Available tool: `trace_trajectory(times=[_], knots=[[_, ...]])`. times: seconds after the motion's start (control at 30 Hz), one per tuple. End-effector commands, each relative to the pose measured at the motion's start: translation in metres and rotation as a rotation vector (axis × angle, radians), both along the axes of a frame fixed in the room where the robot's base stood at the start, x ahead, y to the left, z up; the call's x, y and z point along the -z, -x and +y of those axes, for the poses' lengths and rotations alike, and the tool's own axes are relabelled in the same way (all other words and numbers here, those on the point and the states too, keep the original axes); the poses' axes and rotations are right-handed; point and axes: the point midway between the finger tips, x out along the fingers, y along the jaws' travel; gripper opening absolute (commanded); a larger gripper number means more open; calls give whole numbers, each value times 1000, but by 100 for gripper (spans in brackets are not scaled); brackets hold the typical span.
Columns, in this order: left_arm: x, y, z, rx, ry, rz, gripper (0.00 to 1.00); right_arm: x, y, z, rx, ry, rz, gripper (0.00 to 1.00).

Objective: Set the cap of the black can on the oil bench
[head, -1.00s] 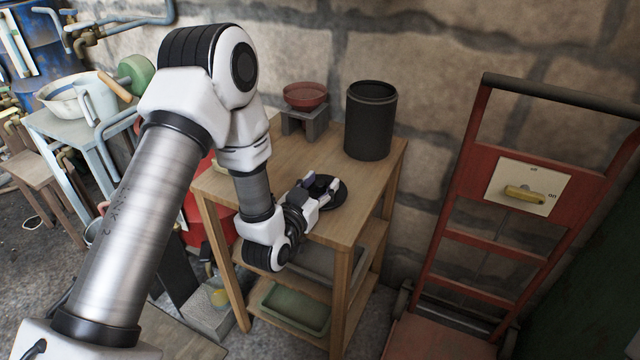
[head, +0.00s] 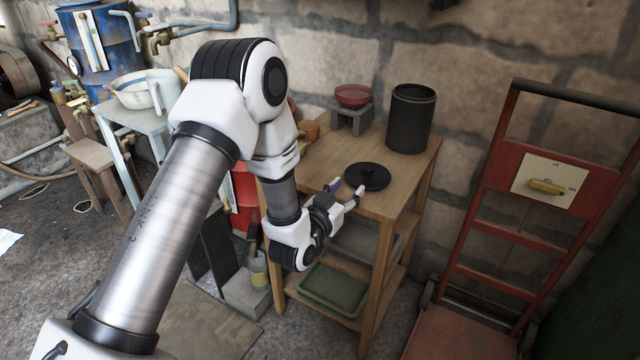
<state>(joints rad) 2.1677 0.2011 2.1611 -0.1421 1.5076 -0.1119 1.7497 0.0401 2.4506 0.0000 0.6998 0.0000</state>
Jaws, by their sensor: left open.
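The black can (head: 410,122) stands upright and without its cap at the back right of the wooden oil bench (head: 395,185). Its round black cap (head: 367,177), with a small knob on top, lies flat on the bench top in front of the can. My left gripper (head: 347,193) is open and empty at the front edge of the bench, just in front of the cap and apart from it. My right gripper is not in view.
A red bowl (head: 353,96) sits on a small grey stand (head: 350,119) left of the can. A green tray (head: 333,288) is on the lower shelf. A red hand truck (head: 495,185) leans at the right. Bench top between stand and cap is clear.

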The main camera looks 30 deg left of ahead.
Motion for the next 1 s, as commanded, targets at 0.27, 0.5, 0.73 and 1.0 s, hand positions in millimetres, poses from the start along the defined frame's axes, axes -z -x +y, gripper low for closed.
trace_trajectory(times=[0.27,0.5,0.73,1.0], knots=[[90,41,-15,20,14,298,48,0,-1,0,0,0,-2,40],[263,240,-40,19,44,1115,48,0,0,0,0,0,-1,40],[291,363,-45,-10,49,1515,48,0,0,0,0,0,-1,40],[292,365,-45,-12,50,1524,48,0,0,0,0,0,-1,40]])
